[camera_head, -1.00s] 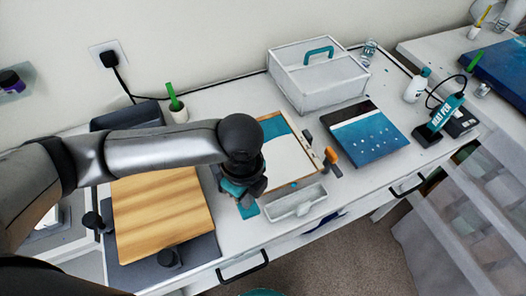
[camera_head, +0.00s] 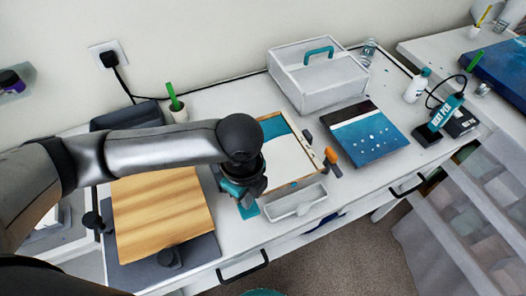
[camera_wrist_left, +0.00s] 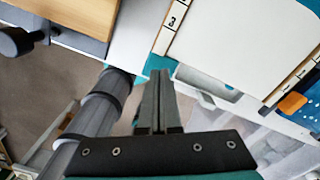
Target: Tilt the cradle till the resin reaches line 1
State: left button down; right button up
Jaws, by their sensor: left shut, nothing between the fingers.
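The cradle (camera_head: 299,170) is a shallow wood-edged frame with a white panel on the table. Teal resin (camera_head: 275,127) covers its far end, and the near part of the panel is white. In the left wrist view the cradle's edge strip (camera_wrist_left: 172,20) carries a figure 3. More marks on the opposite strip are too small to read. My left gripper (camera_head: 250,199) is at the cradle's near left corner, above a teal piece (camera_head: 249,212). Its fingers (camera_wrist_left: 158,95) are shut and empty. My forearm hides part of the cradle's left side. My right gripper is out of view.
A white trough (camera_head: 297,203) lies along the cradle's near edge. A wooden board (camera_head: 160,215) with black knobs stands to the left. An orange-tipped tool (camera_head: 332,160) and a blue panel (camera_head: 368,135) lie right. A white toolbox (camera_head: 318,80) stands behind.

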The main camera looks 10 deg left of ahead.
pick_arm(q)
jog(key=shift+f+b, duration=0.8)
jog(key=shift+f, duration=1.05)
jog(key=shift+r, duration=0.1)
dwell(2.0)
notch_tip(320, 180, up, 6)
jog(key=p, duration=0.7)
dwell(0.9)
